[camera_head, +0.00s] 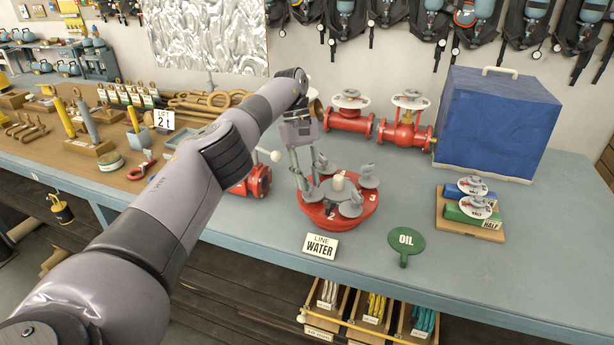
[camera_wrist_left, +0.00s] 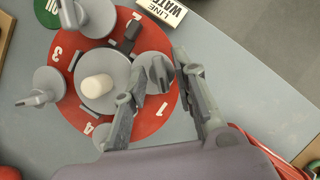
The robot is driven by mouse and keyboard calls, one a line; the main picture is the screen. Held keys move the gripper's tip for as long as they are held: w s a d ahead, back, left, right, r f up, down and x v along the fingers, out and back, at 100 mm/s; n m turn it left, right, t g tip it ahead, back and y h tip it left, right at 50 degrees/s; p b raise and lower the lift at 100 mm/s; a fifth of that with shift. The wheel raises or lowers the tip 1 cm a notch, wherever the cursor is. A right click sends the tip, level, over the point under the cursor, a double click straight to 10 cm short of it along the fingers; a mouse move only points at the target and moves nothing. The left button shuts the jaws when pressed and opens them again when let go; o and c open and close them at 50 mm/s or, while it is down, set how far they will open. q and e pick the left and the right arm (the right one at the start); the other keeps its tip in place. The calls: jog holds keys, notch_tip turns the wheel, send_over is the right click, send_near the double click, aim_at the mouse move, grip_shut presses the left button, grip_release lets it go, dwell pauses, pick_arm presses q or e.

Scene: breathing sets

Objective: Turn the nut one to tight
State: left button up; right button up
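A round red flange (camera_head: 311,208) numbered around its rim stands on the bench, with a grey hub and a white knob (camera_head: 338,181) in its middle. Several grey winged nuts sit around the hub. In the left wrist view the nut nearest the number 1 (camera_wrist_left: 158,72) is at the right of the red disc. My left gripper (camera_wrist_left: 164,60) is above it, fingers apart on either side of its wing; I cannot tell whether they touch it. In the head view the gripper (camera_head: 312,180) points down at the flange's left side and partly hides it. My right gripper is not in view.
A "LINE WATER" sign (camera_head: 320,246) and a green "OIL" paddle (camera_head: 406,243) lie in front. Red valves (camera_head: 400,134) and a blue case (camera_head: 497,120) stand behind. A red fitting (camera_head: 257,182) is left of the flange. A wooden tray (camera_head: 470,220) of cylinders is at right.

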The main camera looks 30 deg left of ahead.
pick_arm(q)
jog(key=shift+n, duration=0.3)
dwell(0.4)
